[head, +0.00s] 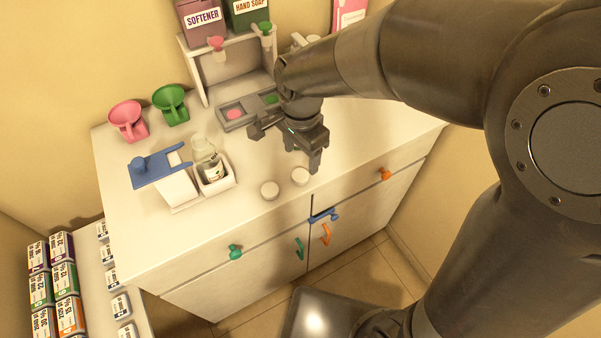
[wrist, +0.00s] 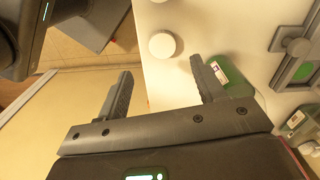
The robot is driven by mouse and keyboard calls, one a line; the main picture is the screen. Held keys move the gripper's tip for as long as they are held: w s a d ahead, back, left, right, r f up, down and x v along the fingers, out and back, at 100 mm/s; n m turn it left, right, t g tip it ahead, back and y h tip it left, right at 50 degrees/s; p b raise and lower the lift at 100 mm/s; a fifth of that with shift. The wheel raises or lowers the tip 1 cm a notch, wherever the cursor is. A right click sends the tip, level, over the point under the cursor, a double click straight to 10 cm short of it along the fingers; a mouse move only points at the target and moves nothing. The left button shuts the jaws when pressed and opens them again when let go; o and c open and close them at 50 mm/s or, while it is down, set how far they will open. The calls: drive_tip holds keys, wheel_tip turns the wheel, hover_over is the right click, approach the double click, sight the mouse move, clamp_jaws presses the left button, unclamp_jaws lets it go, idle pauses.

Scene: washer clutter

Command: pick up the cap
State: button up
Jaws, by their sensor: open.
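Two small round white caps lie on the white counter in the head view, a left one (head: 270,190) and a right one (head: 300,176). I cannot tell which is the task's cap. My gripper (head: 307,162) is above the counter, close to the right cap. In the wrist view my gripper (wrist: 162,68) is open, with nothing between its fingers. One white cap (wrist: 162,45) lies just beyond the fingertips, apart from them. Part of another white cap shows at the top edge.
In the wrist view a green bottle (wrist: 230,77) lies by the right finger. A white caddy (head: 217,187) holds a clear bottle (head: 207,160). Pink (head: 128,121) and green (head: 171,104) funnels stand at the back left. The counter's front edge is near the caps.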

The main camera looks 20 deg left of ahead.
sight(300, 175)
drive_tip(key=f, duration=0.7)
drive_tip(key=shift+a+f, duration=0.2)
drive_tip(key=shift+c, duration=0.3)
drive_tip(key=c, duration=1)
drive_tip(key=shift+o, duration=0.2)
drive_tip(key=shift+r, duration=0.1)
